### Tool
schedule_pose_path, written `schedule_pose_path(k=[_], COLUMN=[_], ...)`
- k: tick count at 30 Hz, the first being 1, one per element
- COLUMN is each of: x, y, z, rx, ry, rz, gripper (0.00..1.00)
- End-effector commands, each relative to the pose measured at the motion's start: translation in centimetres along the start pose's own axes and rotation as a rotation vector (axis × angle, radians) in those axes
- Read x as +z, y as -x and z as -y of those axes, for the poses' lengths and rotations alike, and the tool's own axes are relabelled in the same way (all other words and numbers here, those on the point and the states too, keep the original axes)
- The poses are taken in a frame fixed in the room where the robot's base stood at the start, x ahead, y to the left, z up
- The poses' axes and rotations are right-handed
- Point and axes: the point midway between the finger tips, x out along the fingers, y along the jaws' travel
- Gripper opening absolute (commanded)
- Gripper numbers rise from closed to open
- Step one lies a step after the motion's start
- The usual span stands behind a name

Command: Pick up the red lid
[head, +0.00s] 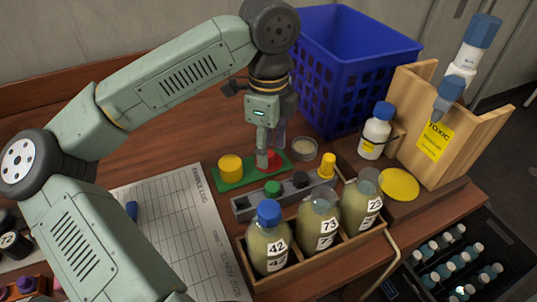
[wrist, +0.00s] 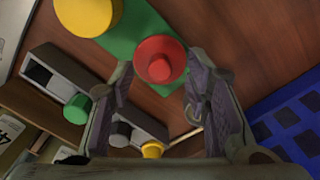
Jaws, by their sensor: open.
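The red lid (wrist: 160,64) lies on a green mat (wrist: 119,42) and shows a round knob on top in the wrist view. In the head view the red lid (head: 274,160) is partly hidden behind my gripper. My gripper (head: 270,163) is over the mat at the lid; its fingers (wrist: 167,85) are spread apart in the wrist view. The lid shows beyond and between the fingertips, and nothing is held. I cannot tell whether a finger touches it.
A yellow lid (head: 231,168) sits on the mat's left part. A grey rack (head: 292,194) with green and yellow caps stands in front. A wooden crate (head: 330,245) of numbered bottles is nearer. A blue basket (head: 350,60) stands behind; a clear round dish (head: 305,149) is to the right.

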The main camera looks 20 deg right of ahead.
Motion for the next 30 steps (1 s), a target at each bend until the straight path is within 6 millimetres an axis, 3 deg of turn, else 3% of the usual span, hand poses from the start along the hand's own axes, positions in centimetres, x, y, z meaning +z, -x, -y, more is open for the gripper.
schedule_pose_path(k=[10,27,30], x=[0.01,0.02,0.02], y=[-0.99,-0.96,-0.95], z=[-0.01,0.0,0.0], rx=[-0.001,-0.001,-0.001], ry=[0.001,0.001,0.001], rz=[0.0,0.0,0.0], gripper=[0.43,0.06,0.06])
